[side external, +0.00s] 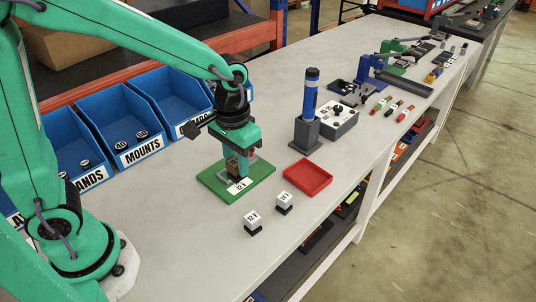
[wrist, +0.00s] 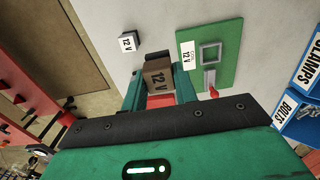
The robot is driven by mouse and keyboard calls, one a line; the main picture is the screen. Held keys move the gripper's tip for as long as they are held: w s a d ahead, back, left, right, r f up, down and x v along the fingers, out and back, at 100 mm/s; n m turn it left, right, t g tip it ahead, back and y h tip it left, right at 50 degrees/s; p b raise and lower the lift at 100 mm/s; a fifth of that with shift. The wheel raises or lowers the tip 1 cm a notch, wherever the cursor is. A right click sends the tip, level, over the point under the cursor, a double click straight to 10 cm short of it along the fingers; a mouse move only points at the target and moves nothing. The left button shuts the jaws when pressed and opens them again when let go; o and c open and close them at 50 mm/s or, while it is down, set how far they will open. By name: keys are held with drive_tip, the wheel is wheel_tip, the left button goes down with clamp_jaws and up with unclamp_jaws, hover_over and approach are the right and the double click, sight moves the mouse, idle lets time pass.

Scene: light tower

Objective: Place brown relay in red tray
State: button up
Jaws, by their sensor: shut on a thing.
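The brown relay (wrist: 157,76), marked 12 V, sits between the fingers of my gripper (wrist: 158,88) in the wrist view. My gripper is shut on it. I cannot tell whether the relay touches the board. The red tray (side external: 308,178) lies to the right of the board and looks empty. A red patch shows below the relay in the wrist view; I cannot tell what it is.
Two pale 12 V relays (side external: 252,220) (side external: 284,200) stand in front of the board. A blue cylinder (side external: 310,95) on a grey stand rises behind the tray, near a grey box (side external: 338,120). Blue bins (side external: 122,112) line the left.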

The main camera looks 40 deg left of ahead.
drive_tip(key=w+d, duration=1.2)
drive_tip(key=d, duration=0.1)
drive_tip(key=shift+d+f, duration=0.15)
drive_tip(key=shift+f, duration=0.2)
drive_tip(key=shift+w, duration=0.1)
hover_over(308, 177)
wheel_tip(308, 177, down, 7)
drive_tip(key=shift+d+f, duration=0.1)
drive_tip(key=shift+f, duration=1.95)
drive_tip(key=shift+f, duration=0.15)
drive_tip(key=o, duration=1)
drive_tip(key=shift+c, duration=0.2)
